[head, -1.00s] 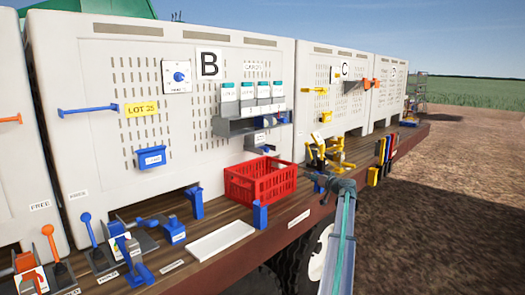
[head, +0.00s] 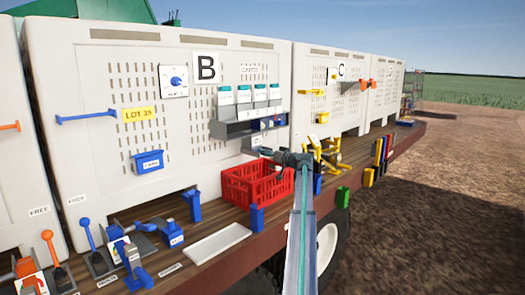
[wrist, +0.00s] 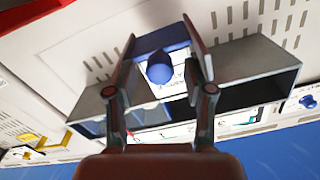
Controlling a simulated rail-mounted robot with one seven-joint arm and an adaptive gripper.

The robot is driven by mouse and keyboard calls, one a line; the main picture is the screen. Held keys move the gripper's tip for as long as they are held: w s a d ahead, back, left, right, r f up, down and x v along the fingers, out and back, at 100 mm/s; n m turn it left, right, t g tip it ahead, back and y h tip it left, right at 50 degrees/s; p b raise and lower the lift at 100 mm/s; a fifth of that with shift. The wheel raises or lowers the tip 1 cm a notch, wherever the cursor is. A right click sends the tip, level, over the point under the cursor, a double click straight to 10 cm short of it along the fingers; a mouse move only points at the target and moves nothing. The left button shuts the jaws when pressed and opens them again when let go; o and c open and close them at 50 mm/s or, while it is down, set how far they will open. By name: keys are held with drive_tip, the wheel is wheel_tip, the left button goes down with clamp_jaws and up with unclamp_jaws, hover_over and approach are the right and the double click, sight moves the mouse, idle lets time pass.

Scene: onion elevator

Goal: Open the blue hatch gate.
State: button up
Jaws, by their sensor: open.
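In the wrist view, which looks upside down, a blue gate (wrist: 165,42) with a white label and a round blue knob (wrist: 160,67) sits at the grey shelf box. My gripper (wrist: 160,46) is open, with one finger on each side of the knob. I cannot tell whether either finger touches it. In the head view, the blue gate (head: 266,124) shows small at the grey shelf on the bin marked B. My gripper (head: 262,151) is just below that shelf, at the end of my arm, and its fingers are too small to make out there.
A red crate (head: 262,184) stands below on the wooden deck. Yellow fixtures (head: 326,150) are close to the right of my arm. A blue bin (head: 148,161) hangs on the panel to the left.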

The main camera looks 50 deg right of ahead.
sight(256, 151)
drive_tip(key=shift+w+d, duration=0.1)
drive_tip(key=shift+w, duration=1)
clamp_jaws()
